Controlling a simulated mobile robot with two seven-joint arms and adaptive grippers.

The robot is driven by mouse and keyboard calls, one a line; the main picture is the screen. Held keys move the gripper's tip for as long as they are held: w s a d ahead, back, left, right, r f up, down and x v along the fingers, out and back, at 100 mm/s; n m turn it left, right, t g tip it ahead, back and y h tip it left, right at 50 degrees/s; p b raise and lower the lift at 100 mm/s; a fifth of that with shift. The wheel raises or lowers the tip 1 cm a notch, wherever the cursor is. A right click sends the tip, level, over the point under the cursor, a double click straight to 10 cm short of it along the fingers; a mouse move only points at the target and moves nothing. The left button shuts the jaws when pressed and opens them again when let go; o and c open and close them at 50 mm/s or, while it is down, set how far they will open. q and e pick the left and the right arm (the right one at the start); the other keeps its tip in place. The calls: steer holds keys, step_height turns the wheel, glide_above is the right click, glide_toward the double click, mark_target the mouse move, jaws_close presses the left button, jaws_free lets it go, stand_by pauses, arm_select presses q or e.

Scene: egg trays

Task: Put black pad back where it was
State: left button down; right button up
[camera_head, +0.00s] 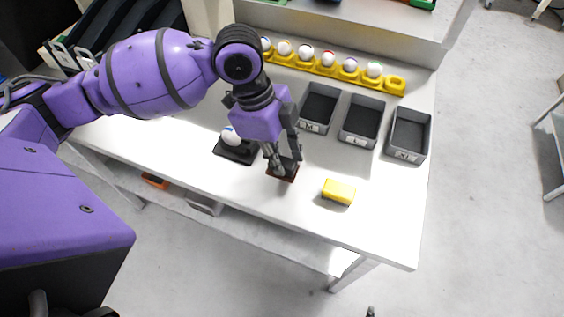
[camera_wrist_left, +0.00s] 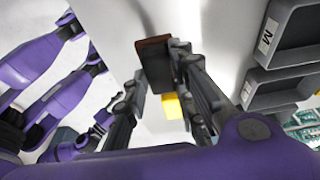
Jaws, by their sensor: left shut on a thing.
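My left gripper (camera_head: 284,160) is over the front part of the white table, fingers pointing down. It is shut on the black pad (camera_head: 287,173), a small dark block with a reddish-brown edge. In the left wrist view the pad (camera_wrist_left: 157,68) sits between the two fingers (camera_wrist_left: 165,80), its brown end outward. The fingers hide part of it. The pad is at or just above the table top; I cannot tell whether it touches. My right gripper is not in view.
A yellow block (camera_head: 339,191) lies to the right of the pad. A black stand (camera_head: 236,150) with a white egg (camera_head: 230,136) is to the left. Grey bins (camera_head: 408,134) and a yellow egg holder (camera_head: 392,85) are behind. The table's front edge is close.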

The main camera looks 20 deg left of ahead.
arm_select(q)
steer(key=f, duration=0.3)
steer(key=shift+w+f, duration=0.2)
steer(key=shift+f, duration=0.1)
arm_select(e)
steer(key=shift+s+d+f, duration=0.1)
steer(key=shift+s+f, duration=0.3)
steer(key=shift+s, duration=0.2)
arm_select(q)
steer(key=shift+f, duration=0.1)
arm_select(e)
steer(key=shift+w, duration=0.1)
arm_select(q)
steer(key=c, duration=1.8)
jaws_free()
steer(key=shift+c, duration=0.2)
steer(key=o, duration=0.4)
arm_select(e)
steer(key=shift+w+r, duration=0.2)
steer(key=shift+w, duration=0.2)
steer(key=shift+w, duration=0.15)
